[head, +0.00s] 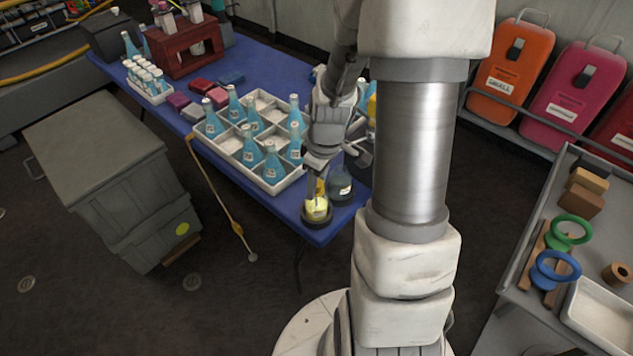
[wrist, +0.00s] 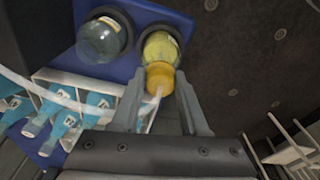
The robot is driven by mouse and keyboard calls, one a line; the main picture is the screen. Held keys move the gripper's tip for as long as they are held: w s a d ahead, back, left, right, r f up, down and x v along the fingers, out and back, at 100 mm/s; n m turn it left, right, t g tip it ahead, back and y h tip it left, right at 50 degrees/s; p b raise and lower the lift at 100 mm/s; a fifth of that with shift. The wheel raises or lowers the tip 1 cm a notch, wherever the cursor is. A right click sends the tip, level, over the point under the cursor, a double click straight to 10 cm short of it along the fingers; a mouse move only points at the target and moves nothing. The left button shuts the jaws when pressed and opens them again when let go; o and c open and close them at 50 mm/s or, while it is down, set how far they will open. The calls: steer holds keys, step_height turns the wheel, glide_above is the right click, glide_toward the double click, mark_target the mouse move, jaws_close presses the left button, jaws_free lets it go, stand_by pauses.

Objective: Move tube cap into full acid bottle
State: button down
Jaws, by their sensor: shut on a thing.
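The full acid bottle (head: 317,209), holding yellow liquid, stands in a dark round holder at the near right corner of the blue table. It also shows in the wrist view (wrist: 161,47). The orange-yellow tube cap (wrist: 160,77) is at the bottle's mouth, with a pale tube running from it. I cannot tell how deeply it is seated. My gripper (head: 319,184) points down over the bottle, its fingers shut on the cap from both sides; it shows in the wrist view too (wrist: 161,84). The bottle's neck is mostly hidden by the cap.
A dark, clear-looking bottle (head: 340,186) stands in a holder close beside the acid bottle. A white divided tray (head: 229,144) with several blue bottles lies to the left. The blue table (head: 319,234) ends just in front of the acid bottle. Grey crates (head: 100,150) stand further left.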

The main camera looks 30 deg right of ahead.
jaws_free()
stand_by(0.4)
steer(key=shift+r, duration=0.1)
steer(key=shift+r+p, duration=2.15)
steer(key=shift+r, duration=0.55)
